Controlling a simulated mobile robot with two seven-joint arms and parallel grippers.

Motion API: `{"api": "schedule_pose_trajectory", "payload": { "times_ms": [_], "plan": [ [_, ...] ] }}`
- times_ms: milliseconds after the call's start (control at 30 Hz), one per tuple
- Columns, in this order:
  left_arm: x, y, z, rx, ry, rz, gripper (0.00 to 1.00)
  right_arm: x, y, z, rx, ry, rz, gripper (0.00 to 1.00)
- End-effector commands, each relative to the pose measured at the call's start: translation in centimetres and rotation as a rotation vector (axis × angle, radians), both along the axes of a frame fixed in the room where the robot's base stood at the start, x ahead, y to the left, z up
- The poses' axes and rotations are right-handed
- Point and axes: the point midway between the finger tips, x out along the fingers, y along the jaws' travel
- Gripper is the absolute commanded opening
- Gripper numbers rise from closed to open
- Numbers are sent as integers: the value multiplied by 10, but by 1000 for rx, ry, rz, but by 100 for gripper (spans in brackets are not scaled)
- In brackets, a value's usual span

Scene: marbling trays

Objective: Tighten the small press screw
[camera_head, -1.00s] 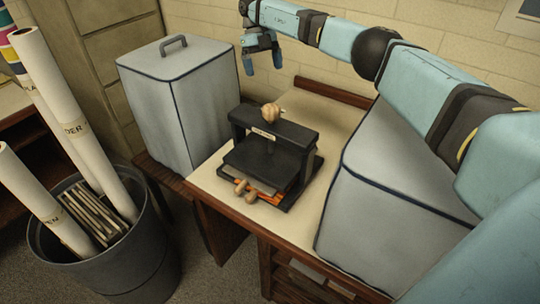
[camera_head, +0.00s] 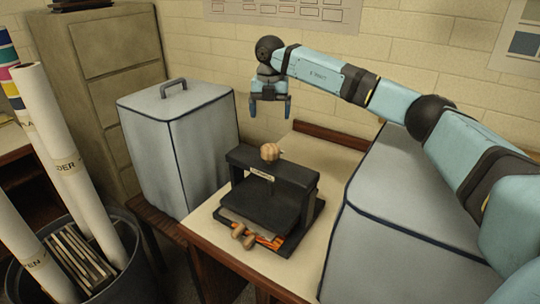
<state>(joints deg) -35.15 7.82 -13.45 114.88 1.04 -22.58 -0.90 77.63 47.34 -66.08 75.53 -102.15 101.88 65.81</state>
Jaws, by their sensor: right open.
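The small press (camera_head: 288,178) is black and stands on the pale table, with a flat plate under its crossbar. Its screw has a round, ridged wooden knob (camera_head: 269,152) on top of the crossbar. My right gripper (camera_head: 270,108) is open and empty, fingers pointing down, above the knob in the picture and apart from it. Something flat with orange edges (camera_head: 270,241) shows under the plate. My left gripper is not in view.
Wooden knobs (camera_head: 243,236) lie at the press's front edge. A grey covered box (camera_head: 180,140) stands left of the press, and another grey covered box (camera_head: 400,215) right of it. A bin (camera_head: 120,280) with paper rolls is at lower left. Bare table (camera_head: 325,150) shows behind the press.

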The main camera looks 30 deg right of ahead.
Motion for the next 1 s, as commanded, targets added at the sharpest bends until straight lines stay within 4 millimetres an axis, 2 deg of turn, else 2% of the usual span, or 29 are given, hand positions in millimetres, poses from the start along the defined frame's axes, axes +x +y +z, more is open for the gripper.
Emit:
{"api": "schedule_pose_trajectory", "payload": {
  "times_ms": [167,400,600,800,1000],
  "plan": [
    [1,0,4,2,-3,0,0,-1,0,-29,-1,6,0,89],
    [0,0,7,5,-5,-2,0,-1,0,-81,-1,7,1,89],
    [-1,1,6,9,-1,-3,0,0,-1,-115,-1,7,1,89],
    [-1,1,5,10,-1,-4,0,0,0,-129,0,4,2,89],
    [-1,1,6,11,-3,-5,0,0,0,-132,0,4,2,89]
  ]
}}
